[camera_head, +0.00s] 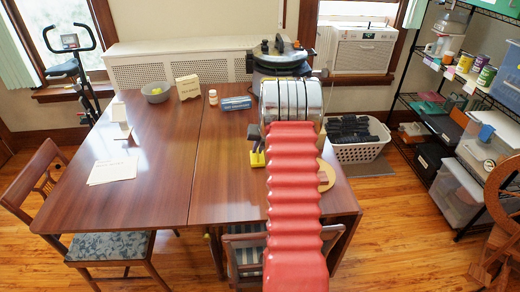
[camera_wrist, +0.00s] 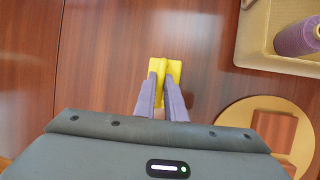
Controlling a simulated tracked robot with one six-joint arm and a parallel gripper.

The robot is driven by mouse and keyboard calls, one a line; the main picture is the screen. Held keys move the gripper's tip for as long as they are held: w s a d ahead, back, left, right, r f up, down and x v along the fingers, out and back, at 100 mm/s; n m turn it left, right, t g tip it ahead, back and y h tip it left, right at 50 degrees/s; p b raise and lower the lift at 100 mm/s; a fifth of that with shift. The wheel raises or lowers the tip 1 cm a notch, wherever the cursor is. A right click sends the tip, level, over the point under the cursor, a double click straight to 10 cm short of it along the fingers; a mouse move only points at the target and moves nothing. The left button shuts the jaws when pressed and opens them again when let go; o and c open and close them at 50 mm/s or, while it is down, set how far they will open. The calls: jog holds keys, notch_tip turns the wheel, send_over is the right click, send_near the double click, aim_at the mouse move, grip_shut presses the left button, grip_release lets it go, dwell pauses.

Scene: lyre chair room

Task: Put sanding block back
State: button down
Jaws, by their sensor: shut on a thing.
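A small yellow block with a raised ridge, apparently the sanding block, shows in the wrist view (camera_wrist: 172,67) and just left of my arm in the head view (camera_head: 257,159). My gripper (camera_wrist: 164,80) is shut on its ridge, with one finger on each side. The block is over the brown table (camera_head: 150,150); I cannot tell whether it touches the top. In the head view my arm hides part of the table around it.
A beige tray (camera_wrist: 246,45) with a purple spool (camera_wrist: 298,38) lies at upper right in the wrist view. A round wooden piece (camera_wrist: 232,118) with a brown square lies at lower right. The table's left half is mostly clear.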

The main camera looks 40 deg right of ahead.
jog(key=shift+f, duration=0.35)
jog(key=c, duration=1.8)
grip_release()
jog(key=shift+f, duration=0.1)
jog(key=v, duration=1.2)
jog(key=shift+a, duration=0.1)
